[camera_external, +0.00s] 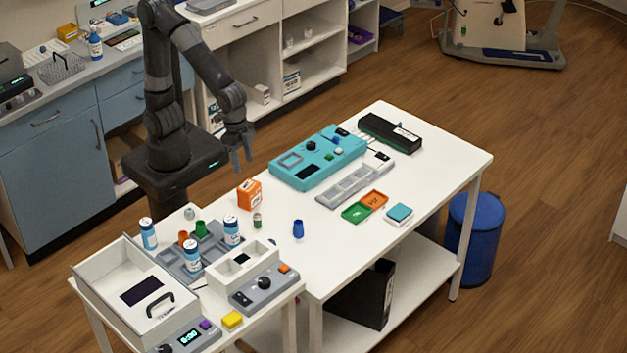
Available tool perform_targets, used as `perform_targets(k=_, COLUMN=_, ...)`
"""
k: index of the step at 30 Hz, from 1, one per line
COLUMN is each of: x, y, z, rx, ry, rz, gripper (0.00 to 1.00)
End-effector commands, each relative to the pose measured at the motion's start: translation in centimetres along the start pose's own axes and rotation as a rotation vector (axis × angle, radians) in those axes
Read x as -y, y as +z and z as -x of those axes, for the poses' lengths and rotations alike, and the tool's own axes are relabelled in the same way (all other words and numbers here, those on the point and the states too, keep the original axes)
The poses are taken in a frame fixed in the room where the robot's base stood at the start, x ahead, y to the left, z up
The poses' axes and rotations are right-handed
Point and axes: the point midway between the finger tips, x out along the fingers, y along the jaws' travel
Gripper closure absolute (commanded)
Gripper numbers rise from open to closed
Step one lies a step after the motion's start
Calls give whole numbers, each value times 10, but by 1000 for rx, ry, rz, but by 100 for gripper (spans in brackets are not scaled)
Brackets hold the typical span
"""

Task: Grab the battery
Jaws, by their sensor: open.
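I cannot tell for sure which thing is the battery. A long black block (390,134) with a pale label lies at the far end of the white table (440,177), with thin wires beside it. A small green-and-white cylinder (257,221) stands near the orange box (250,194). A small dark blue cup-like piece (298,229) stands to their right. My gripper (241,166) is open and empty, pointing down above the table's left edge. It is left of the teal panel and touches nothing.
The teal panel (300,183) and a grey tray (345,190) lie mid-table. The table's front middle is clear.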

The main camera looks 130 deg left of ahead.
Motion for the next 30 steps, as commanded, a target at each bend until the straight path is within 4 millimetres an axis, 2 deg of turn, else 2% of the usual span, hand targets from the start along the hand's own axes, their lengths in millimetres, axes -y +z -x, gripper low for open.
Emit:
perform_targets(k=1, x=-2, y=-9, z=-15, rx=27, ry=-7, rz=14, gripper=51)
perform_targets(k=3, x=-5, y=-19, z=-34, rx=56, ry=-14, rz=35, gripper=51)
perform_targets(k=9, x=-10, y=-38, z=-78, rx=119, ry=-33, rz=84, gripper=51)
perform_targets(k=15, x=-11, y=-45, z=-99, rx=144, ry=-41, rz=105, gripper=51)
perform_targets(k=24, x=-10, y=-38, z=-142, rx=149, ry=-43, rz=106, gripper=51)
perform_targets(k=30, x=-10, y=-36, z=-156, rx=146, ry=-42, rz=105, gripper=51)
